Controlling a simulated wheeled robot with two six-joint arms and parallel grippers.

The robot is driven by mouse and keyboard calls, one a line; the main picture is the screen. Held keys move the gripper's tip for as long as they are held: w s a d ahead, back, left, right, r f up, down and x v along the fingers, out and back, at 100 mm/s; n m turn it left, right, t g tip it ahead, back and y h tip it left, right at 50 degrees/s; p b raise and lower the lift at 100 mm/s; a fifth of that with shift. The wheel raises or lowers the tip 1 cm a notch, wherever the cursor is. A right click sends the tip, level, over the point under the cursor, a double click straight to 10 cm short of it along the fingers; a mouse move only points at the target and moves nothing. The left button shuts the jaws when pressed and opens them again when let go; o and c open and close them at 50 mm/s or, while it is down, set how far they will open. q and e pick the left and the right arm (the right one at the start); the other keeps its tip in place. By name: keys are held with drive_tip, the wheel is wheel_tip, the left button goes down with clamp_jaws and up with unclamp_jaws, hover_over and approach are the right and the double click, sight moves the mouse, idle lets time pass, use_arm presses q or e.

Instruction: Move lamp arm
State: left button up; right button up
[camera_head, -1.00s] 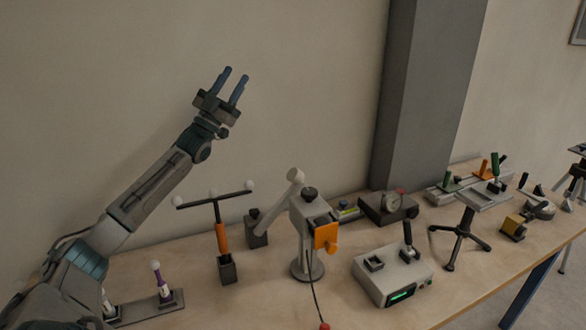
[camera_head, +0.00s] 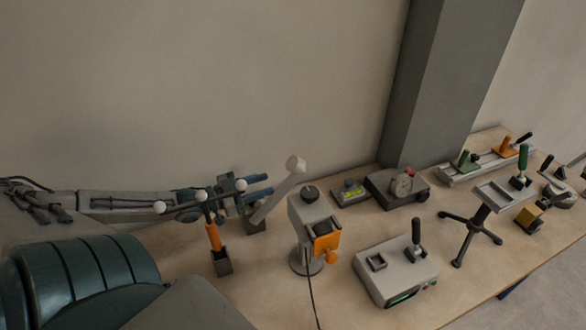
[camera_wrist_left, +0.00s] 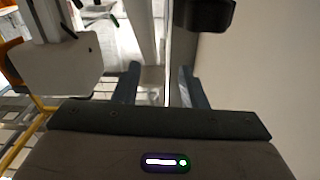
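A lamp-like device with a pale grey housing (camera_head: 312,222) stands on a round foot on the bench. A pale slanted arm with a blocky end (camera_head: 280,190) rises beside it; I cannot tell where the two join. My left gripper (camera_head: 262,184) is open, its blue fingers pointing right, close to that slanted arm at the left. I cannot tell whether they touch. In the left wrist view the two fingers (camera_wrist_left: 158,88) are spread with nothing clearly between them. My right gripper is not in view.
An orange-handled T-shaped stand with pale balls (camera_head: 213,237) is in front of my left gripper. A grey control box (camera_head: 395,270), a dark gauge box (camera_head: 398,188) and a black tripod stand (camera_head: 468,229) are to the right. A grey pillar (camera_head: 440,85) rises behind.

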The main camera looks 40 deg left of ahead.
sight(281, 187)
use_arm(q)
drive_tip(key=shift+s+d+f+n+y+b, duration=0.15)
drive_tip(key=shift+d+n+y+b, duration=0.1)
drive_tip(key=shift+d, duration=0.35)
drive_tip(key=shift+s+d+n+y+b, duration=0.15)
drive_tip(key=shift+d+n+b, duration=0.1)
drive_tip(key=shift+d, duration=0.35)
drive_tip(key=b+x, duration=0.4)
drive_tip(key=x, duration=0.1)
drive_tip(key=shift+w+a+f, duration=0.3)
drive_tip(key=shift+a, duration=0.05)
drive_tip(key=shift+w+d+r+b, duration=0.2)
drive_tip(key=shift+w+d+b, duration=0.25)
drive_tip(key=shift+b, duration=0.3)
drive_tip(key=shift+a, duration=0.1)
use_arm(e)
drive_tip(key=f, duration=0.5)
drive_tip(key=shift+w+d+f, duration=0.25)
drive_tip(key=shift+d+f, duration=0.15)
use_arm(q)
drive_tip(key=shift+w, duration=0.1)
clamp_jaws()
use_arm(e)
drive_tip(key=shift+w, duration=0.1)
